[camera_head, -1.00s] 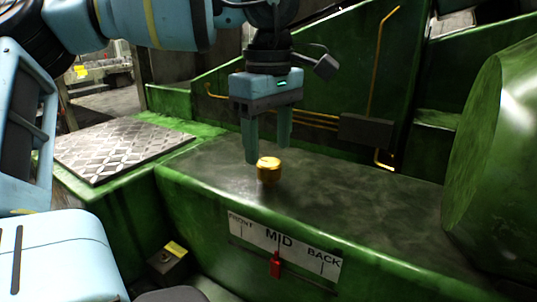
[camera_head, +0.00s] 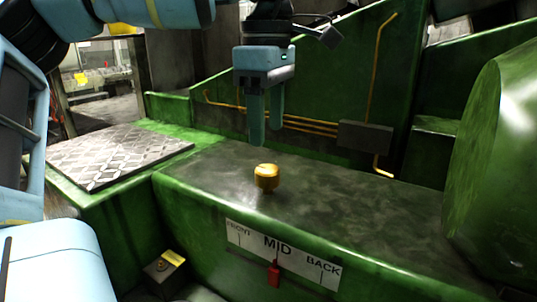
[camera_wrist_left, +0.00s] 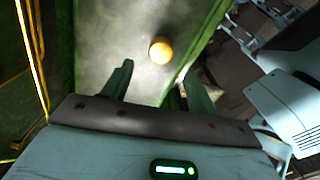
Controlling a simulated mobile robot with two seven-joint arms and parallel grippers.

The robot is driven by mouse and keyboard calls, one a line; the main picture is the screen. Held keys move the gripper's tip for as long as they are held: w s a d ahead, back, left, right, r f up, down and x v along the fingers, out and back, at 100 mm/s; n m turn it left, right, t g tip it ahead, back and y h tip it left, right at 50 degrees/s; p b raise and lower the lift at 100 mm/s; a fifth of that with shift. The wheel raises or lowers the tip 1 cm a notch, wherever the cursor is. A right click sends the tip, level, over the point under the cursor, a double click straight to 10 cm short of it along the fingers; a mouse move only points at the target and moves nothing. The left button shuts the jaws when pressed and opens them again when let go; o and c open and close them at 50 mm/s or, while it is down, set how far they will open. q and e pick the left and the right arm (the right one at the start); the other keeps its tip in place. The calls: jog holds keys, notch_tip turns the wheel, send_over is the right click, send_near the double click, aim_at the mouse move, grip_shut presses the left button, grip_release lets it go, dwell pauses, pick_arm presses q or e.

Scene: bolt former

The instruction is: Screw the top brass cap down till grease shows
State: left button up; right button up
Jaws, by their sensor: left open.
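One brass cap (camera_head: 266,177), round and gold, stands upright on the dark worn top of the green machine bed. It also shows in the left wrist view (camera_wrist_left: 161,51), just beyond the fingertips. My left gripper (camera_head: 267,138) is open and empty, pointing down, with its fingertips above the cap and apart from it. In the left wrist view the two green fingers (camera_wrist_left: 158,72) are spread with nothing between them. The cap's underside is hidden, and no grease can be made out around it. My right gripper is not in view.
A plate marked FRONT, MID, BACK (camera_head: 283,254) with a red pointer (camera_head: 274,274) at MID is on the bed's front face. Yellow pipes and a grey box (camera_head: 365,136) line the back wall. A large green drum (camera_head: 495,165) stands at right. Bed top right of the cap is clear.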

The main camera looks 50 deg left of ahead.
aim_at(268, 169)
pick_arm(q)
jog(key=n, duration=0.4)
jog(key=shift+b, duration=0.35)
jog(key=shift+n, duration=1.2)
jog(key=n+b, duration=0.1)
jog(key=n, duration=0.2)
jog(key=shift+r+n, duration=0.1)
jog(key=shift+n, duration=0.2)
jog(key=n, duration=0.4)
jog(key=shift+d+r, duration=0.1)
jog(key=shift+r, duration=0.1)
jog(key=shift+f+b, duration=0.5)
jog(key=shift+f, duration=3.4)
jog(key=c, duration=1)
